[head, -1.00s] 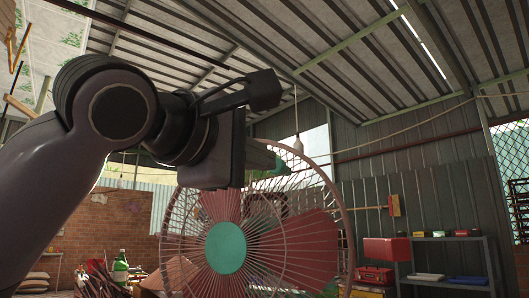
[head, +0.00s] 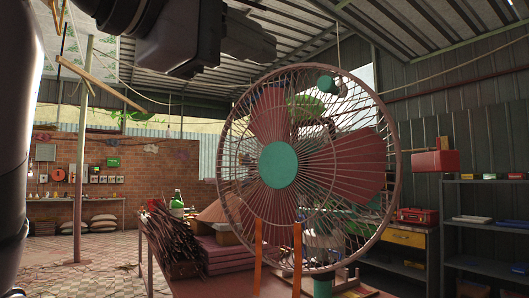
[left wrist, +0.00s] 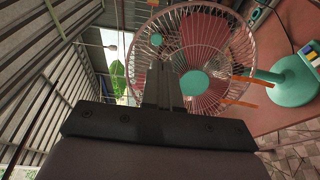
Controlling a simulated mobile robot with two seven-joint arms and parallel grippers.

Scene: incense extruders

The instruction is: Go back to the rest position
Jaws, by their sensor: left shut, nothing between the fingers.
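My left gripper (head: 250,38) is at the top of the head view, in the air above and left of the large fan (head: 279,165). In the left wrist view its two fingers (left wrist: 163,75) are together with nothing between them, and they point toward the fan (left wrist: 195,82). The gripper looks apart from the fan's cage. The left arm runs along the left edge of the head view. My right gripper is in neither view.
Shelves (head: 485,225) stand at right, a brick wall (head: 150,165) at the back left. A tiled floor (head: 80,262) is open at left.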

